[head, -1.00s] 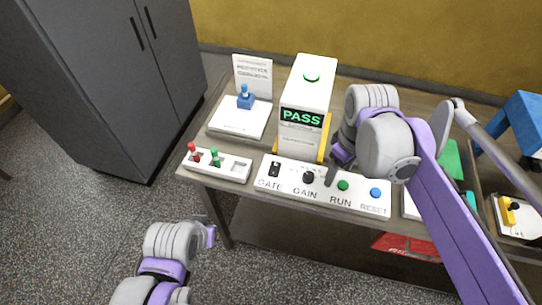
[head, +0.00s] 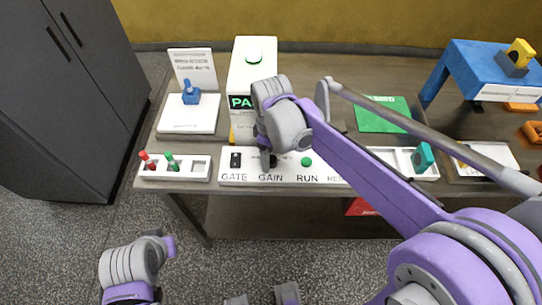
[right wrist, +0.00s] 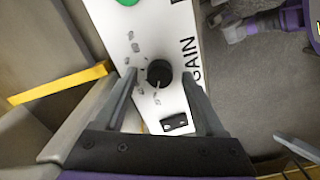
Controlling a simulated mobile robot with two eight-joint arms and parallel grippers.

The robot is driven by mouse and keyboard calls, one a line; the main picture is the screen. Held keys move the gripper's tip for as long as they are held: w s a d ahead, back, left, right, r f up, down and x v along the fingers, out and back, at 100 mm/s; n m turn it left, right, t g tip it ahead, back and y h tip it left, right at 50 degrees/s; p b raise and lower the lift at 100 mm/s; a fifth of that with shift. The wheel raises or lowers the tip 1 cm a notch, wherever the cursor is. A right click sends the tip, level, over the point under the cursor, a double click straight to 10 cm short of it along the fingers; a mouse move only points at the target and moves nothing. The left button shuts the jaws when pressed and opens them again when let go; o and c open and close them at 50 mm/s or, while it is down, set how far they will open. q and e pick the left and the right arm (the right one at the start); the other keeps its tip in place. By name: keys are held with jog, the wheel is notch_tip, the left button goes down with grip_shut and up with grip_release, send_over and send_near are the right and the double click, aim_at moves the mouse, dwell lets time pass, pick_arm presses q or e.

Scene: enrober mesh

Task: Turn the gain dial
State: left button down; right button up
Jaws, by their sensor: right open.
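The gain dial (right wrist: 159,73) is a round black knob with a pale pointer mark on the white control panel (right wrist: 150,22), beside the printed word GAIN. In the right wrist view it sits between the two spread fingers of my right gripper (right wrist: 159,77), with a gap on each side. In the head view my right gripper (head: 267,155) is over the GAIN part of the panel and hides much of the dial. My left gripper (head: 170,246) is low at the front left, away from the table; its jaws are not clear.
On the panel are a black gate switch (head: 235,160) and a green run button (head: 306,161), either side of the dial. A white tester box (head: 252,62) stands behind. A peg tray (head: 187,172) lies left. A blue stand (head: 487,72) is far right.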

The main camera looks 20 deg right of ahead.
jog(key=shift+f, duration=0.3)
grip_shut()
dwell(0.5)
jog(key=m, duration=0.4)
jog(key=shift+m, duration=1.8)
